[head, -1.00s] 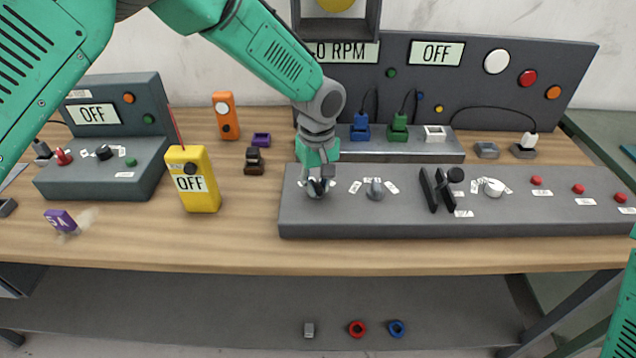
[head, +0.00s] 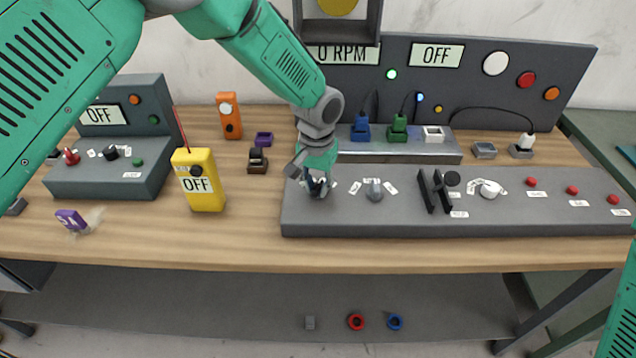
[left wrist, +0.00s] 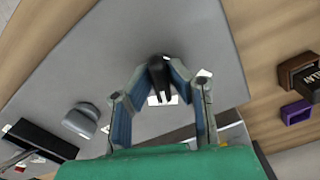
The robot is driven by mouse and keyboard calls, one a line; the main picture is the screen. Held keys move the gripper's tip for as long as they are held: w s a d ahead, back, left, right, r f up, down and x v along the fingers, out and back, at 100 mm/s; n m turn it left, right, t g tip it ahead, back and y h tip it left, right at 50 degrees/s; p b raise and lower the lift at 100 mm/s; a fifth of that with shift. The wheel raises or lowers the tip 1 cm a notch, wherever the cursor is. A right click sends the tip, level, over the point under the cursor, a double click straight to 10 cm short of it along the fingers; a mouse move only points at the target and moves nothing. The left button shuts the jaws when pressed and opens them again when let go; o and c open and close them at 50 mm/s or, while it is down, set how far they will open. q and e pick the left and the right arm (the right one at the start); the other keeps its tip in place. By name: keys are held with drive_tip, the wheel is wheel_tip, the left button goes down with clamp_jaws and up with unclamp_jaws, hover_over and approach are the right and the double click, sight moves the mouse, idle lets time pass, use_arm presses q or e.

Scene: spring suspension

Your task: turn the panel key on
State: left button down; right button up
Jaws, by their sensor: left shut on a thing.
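My left gripper (head: 318,188) is over the left end of the long grey control panel (head: 330,215). It is shut on the panel key (left wrist: 158,75), a dark upright piece that shows between the two fingers in the left wrist view (left wrist: 160,95). In the head view the fingers mostly hide the key. On the dark back board, a small green lamp (head: 391,74) glows, and a display (head: 437,55) reads OFF. My right gripper is out of view; only a bit of my right arm shows at the right edge.
Right of the key are a grey knob (head: 374,190), a black lever pair (head: 434,190), a white dial (head: 489,189) and red buttons. A yellow meter (head: 199,180) stands left of the panel. Bare table lies between them.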

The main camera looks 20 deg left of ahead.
sight(318, 184)
use_arm(q)
drive_tip(key=shift+w+r+m, duration=0.15)
drive_tip(key=shift+w+m, duration=0.05)
drive_tip(key=shift+m, duration=0.6)
drive_tip(key=c, duration=1.5)
unclamp_jaws()
drive_tip(key=shift+c, duration=0.2)
drive_tip(key=shift+r, duration=0.1)
wheel_tip(318, 184, up, 12)
drive_tip(key=shift+f, duration=0.25)
